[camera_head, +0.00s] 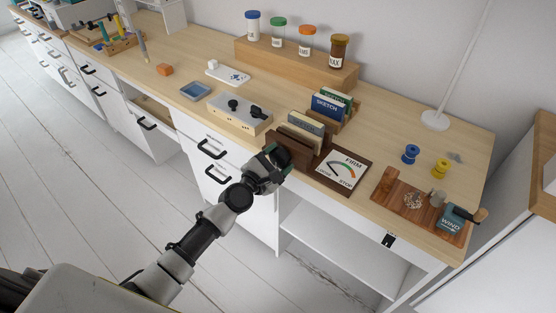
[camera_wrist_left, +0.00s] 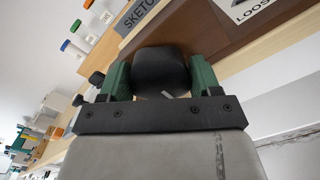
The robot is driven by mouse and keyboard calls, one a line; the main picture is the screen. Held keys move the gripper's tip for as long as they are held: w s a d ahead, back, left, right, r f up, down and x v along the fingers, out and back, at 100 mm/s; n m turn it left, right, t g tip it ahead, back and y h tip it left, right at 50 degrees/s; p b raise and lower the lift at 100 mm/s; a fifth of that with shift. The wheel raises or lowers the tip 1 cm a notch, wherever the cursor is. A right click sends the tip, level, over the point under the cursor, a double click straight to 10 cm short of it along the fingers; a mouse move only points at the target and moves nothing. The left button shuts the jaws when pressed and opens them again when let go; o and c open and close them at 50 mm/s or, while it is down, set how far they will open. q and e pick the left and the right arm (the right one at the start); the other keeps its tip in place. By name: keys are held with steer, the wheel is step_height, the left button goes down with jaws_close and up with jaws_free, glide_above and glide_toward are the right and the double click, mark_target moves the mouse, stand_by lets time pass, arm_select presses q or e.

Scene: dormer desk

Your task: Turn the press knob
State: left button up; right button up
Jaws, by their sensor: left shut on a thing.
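The press is a dark wooden frame (camera_head: 323,150) at the desk's front edge, with small books standing in it. Its black round knob (camera_wrist_left: 162,70) faces the front and sits between the green finger pads in the left wrist view. My left gripper (camera_head: 277,157) is shut on the knob, with one pad on each side of it. In the head view the gripper hides most of the knob. A dial card (camera_head: 341,171) marked LOOSE, FIRM and STOP lies to the right of the knob. Its needle is too small to read surely. My right gripper is not in view.
Behind is a wooden riser (camera_head: 296,64) with several jars. To the right are a blue spool (camera_head: 410,153), a yellow spool (camera_head: 440,168) and a wooden board (camera_head: 402,197) with a WIND block (camera_head: 452,220).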

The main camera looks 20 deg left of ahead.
arm_select(q)
steer(key=n, duration=0.3)
steer(key=shift+d, duration=0.1)
steer(key=n+p, duration=0.1)
steer(key=n, duration=0.1)
steer(key=shift+n, duration=0.3)
steer(key=n+p, duration=0.1)
steer(key=n, duration=0.1)
steer(key=shift+n+p, duration=0.3)
steer(key=shift+n, duration=0.1)
steer(key=n+p, duration=0.2)
steer(key=n, duration=0.1)
steer(key=shift+r+n, duration=0.1)
steer(key=shift+n, duration=0.2)
steer(key=n+p, duration=0.2)
steer(key=n, duration=0.1)
steer(key=shift+n+p, duration=0.3)
steer(key=n+p, duration=0.2)
steer(key=n, duration=0.1)
steer(key=shift+n+p, duration=0.3)
steer(key=n+p, duration=0.2)
steer(key=n, duration=0.1)
steer(key=shift+n+p, duration=0.95)
steer(key=shift+n, duration=0.95)
steer(key=shift+f, duration=0.2)
